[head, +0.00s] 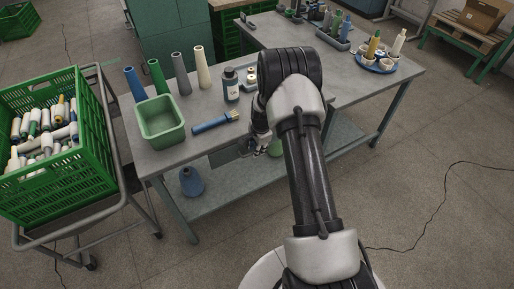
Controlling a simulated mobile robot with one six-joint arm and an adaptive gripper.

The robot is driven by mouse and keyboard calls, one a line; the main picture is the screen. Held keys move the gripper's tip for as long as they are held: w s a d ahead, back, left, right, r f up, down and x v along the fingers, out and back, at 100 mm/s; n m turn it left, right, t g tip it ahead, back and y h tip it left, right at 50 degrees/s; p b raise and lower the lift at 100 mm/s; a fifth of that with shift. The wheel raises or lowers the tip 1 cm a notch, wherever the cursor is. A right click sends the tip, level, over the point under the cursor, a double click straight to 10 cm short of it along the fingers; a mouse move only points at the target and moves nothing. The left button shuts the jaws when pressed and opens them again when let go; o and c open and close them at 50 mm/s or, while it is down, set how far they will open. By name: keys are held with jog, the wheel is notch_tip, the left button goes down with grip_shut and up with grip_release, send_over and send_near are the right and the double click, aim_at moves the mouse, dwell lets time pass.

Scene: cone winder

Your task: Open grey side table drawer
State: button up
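The grey side table (190,150) stands in front of me, with a lower shelf (225,188). My arm reaches over the floor toward the table's front edge. My gripper (264,150) points down at that edge, right of the table's middle. A grey-green panel (238,153), which may be the drawer front, shows just under the tabletop, left of my gripper. My gripper and arm hide part of this area. I cannot tell whether the gripper touches the panel, whether its fingers are open, or whether the drawer is out.
On the tabletop are a green bin (161,122), a blue-handled brush (215,122), a dark bottle (230,84) and several cones. A cart with a green crate (60,180) stands left. Front floor is largely clear; a cable (437,212) lies right.

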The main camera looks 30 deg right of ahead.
grip_shut()
dwell(0.3)
dwell(0.3)
